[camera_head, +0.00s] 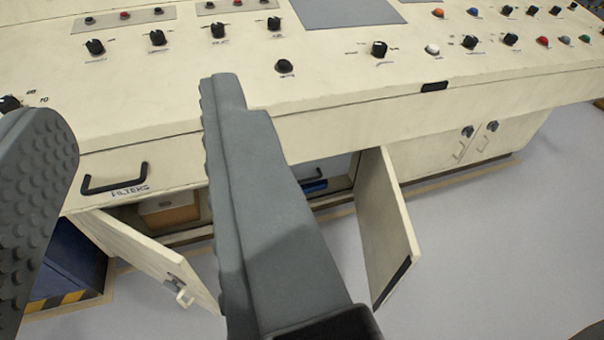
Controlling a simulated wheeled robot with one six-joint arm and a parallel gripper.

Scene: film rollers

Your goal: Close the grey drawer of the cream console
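The cream console (330,85) fills the upper part of the view, with knobs and buttons on its sloping top. Under it, a cabinet stands open between two swung-out cream doors, the left door (145,255) and the right door (385,225). Inside, a grey drawer front (335,166) with a dark handle shows partly, just right of my gripper's right finger; a blue item is by it. How far it is out cannot be told. My gripper (130,110) is open, its fingers wide apart in front of the console, with nothing visible between them. Its right finger hides part of the cabinet.
A cream drawer front labelled FILTERS (130,175), with a black handle, sits above the left door. An orange-brown box (170,213) is inside the cabinet. Closed doors (475,140) are at right. Grey floor (500,240) is clear at lower right.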

